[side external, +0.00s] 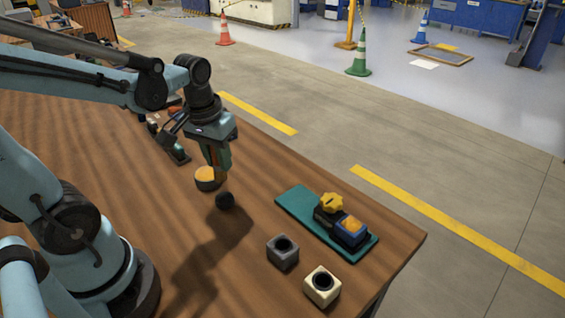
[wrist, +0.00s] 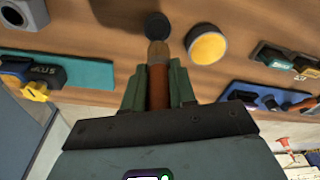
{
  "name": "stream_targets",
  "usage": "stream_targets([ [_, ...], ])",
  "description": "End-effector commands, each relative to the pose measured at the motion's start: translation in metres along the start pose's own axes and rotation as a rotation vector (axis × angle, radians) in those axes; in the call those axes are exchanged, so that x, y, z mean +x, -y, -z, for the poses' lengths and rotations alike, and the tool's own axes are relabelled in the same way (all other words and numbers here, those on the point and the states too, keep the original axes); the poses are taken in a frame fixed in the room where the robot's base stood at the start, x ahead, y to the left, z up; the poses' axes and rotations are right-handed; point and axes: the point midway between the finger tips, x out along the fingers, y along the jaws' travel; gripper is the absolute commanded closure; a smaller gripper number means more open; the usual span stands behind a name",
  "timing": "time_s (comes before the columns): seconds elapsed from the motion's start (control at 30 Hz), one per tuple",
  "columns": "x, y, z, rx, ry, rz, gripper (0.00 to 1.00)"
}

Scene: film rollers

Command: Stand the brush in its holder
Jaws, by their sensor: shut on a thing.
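My gripper (side external: 217,160) points down over the wooden table and is shut on the brush (wrist: 158,75). The brush has a reddish-brown handle, a tan section and a dark round end (side external: 225,200) that hangs lowest. The wrist view shows the handle between the green fingers of my gripper (wrist: 158,85). I cannot tell whether the dark end touches the table. Two blocks with round holes stand to the right in the side view: a grey one (side external: 283,253) and a cream one (side external: 322,287). Which one is the brush's holder is not clear. The grey block also shows in the wrist view (wrist: 32,14).
A round tin with a yellow-orange top (side external: 208,178) stands close beside the brush. Tools lie behind my gripper. Bare table lies between the brush and the blocks.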

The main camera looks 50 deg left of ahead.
Motion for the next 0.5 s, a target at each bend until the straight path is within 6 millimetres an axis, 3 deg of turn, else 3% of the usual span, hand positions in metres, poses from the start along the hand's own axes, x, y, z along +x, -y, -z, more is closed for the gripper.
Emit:
stream_targets([
  [0.5, 0.037, -0.001, -0.005, 0.001, 0.000, 0.000, 1.00],
])
